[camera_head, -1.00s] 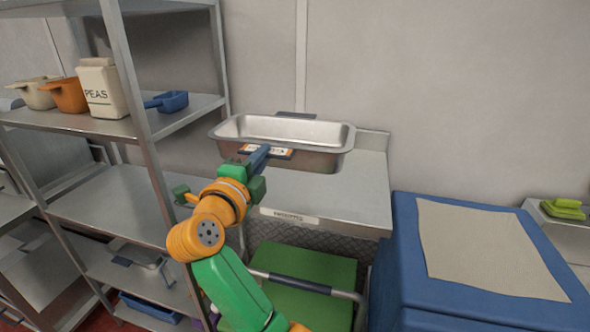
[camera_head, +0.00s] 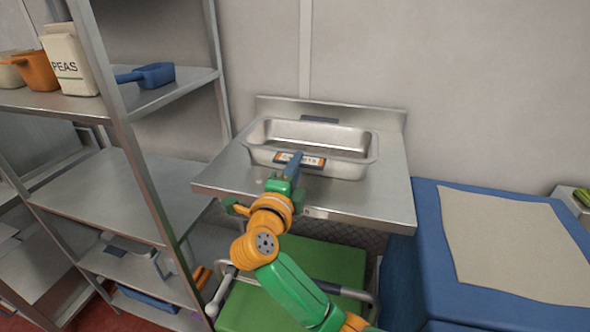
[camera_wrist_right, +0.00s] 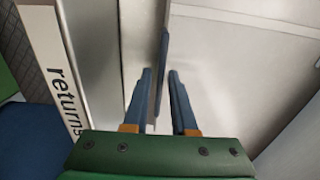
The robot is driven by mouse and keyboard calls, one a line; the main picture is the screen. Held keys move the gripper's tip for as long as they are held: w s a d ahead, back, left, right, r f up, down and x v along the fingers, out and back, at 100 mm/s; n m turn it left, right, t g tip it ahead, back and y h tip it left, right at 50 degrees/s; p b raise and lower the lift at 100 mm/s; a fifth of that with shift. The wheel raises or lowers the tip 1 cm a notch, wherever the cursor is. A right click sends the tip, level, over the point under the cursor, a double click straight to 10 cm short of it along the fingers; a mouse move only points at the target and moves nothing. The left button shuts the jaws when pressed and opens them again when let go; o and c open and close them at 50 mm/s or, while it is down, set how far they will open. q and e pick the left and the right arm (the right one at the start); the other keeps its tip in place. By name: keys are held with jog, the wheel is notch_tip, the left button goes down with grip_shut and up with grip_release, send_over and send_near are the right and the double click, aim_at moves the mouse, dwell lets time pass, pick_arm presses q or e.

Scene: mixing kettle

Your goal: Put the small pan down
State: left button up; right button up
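The small pan (camera_head: 352,165) is a steel rectangular tray with a labelled near side. It is level over the steel table (camera_head: 385,203); I cannot tell whether its base fully touches the top. My right gripper (camera_head: 293,167) is at the pan's near side, by the label. The fingers hide part of the near side. My left gripper is not in view.
A metal shelf rack (camera_head: 140,165) stands close on the left, with a blue scoop (camera_head: 150,75) and a PEAS bag (camera_head: 68,60). A green cart (camera_head: 270,285) is below the table.

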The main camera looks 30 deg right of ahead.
jog(key=shift+o, duration=0.5)
jog(key=shift+s+r, duration=0.2)
jog(key=shift+s, duration=0.2)
jog(key=p+v, duration=0.3)
jog(key=v, duration=0.9)
jog(key=w+a+f+n+t+y, duration=0.4)
jog(key=w+a+f+n+t, duration=0.4)
jog(key=n, duration=0.5)
jog(key=s+a+f+n+g+y, duration=0.1)
jog(key=s+f+n+y, duration=0.1)
jog(key=f+n+y, duration=0.55)
jog(key=s+a+f+n+g+y, duration=0.2)
jog(key=f+n+y, duration=0.25)
jog(key=f, duration=0.65)
jog(key=s+d+f+n+g, duration=0.15)
jog(key=s+f+g, duration=0.25)
jog(key=s+f, duration=0.45)
jog(key=s+d+f+n+g, duration=0.1)
jog(key=s+f+n+g, duration=0.4)
jog(key=f, duration=0.6)
jog(key=s+d+f+g+h, duration=0.1)
jog(key=s+d+f+g, duration=0.2)
jog(key=s, duration=0.7)
jog(key=s+d+f+m+g+h, duration=0.1)
jog(key=s+d+f+g, duration=0.2)
jog(key=s, duration=0.8)
notch_tip(320, 180, down, 2)
jog(key=shift+s+d+f+g+b, duration=0.1)
jog(key=shift+s+d+g+b, duration=0.2)
jog(key=shift+d, duration=0.65)
